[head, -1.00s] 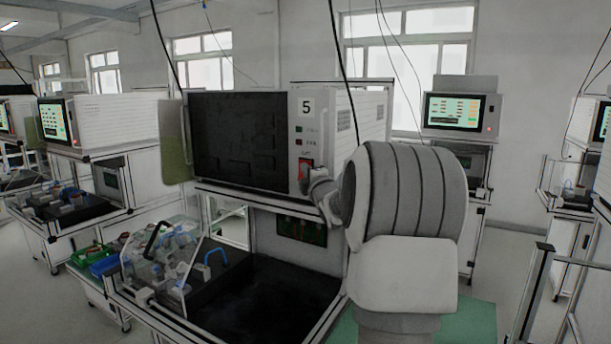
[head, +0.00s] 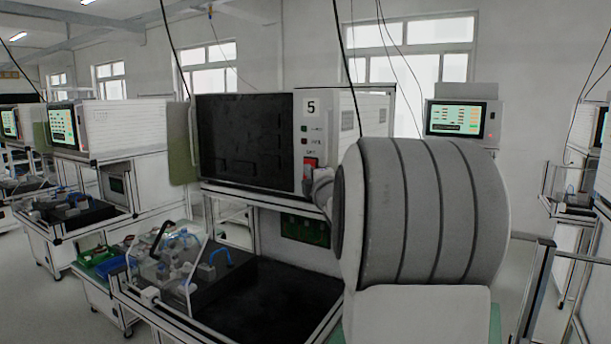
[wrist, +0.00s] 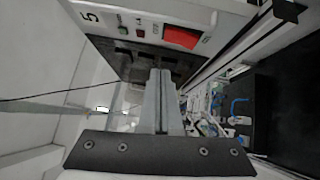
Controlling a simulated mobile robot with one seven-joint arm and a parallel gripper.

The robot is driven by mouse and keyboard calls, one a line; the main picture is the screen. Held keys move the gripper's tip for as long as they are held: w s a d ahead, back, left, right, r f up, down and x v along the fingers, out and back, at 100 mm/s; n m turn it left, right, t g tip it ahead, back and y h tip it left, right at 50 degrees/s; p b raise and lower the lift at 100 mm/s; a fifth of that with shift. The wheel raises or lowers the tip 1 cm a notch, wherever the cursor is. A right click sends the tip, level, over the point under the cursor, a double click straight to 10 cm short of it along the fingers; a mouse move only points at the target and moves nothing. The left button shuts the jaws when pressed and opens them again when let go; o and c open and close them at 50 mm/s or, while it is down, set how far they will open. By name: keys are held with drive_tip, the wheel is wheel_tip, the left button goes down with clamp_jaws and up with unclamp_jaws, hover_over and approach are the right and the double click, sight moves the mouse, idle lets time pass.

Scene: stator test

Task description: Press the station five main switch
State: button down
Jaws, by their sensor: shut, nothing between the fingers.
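The station five main switch is a red rocker-like block (head: 309,164) on the light front panel, below the "5" label (head: 312,107). In the wrist view the red switch (wrist: 182,37) is at the top, right of centre, with the "5" label (wrist: 90,17) at upper left. My gripper (wrist: 161,72) is shut and empty, its fingers pointing toward the panel just below and left of the switch in that picture. I see a gap in the picture between fingertips and switch; contact does not show. In the head view my arm hides most of the gripper.
A dark cabinet window (head: 245,142) is left of the switch panel. Below is a black worktop (head: 262,300) with fixtures and a clear guard (head: 180,262) at its left. Small green and red buttons sit above the switch. Another station's screen (head: 457,118) stands at right.

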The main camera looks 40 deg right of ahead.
drive_tip(key=v, duration=0.4)
drive_tip(key=shift+s+a+r, duration=0.15)
drive_tip(key=shift+s+r, duration=0.2)
drive_tip(key=shift+r, duration=0.05)
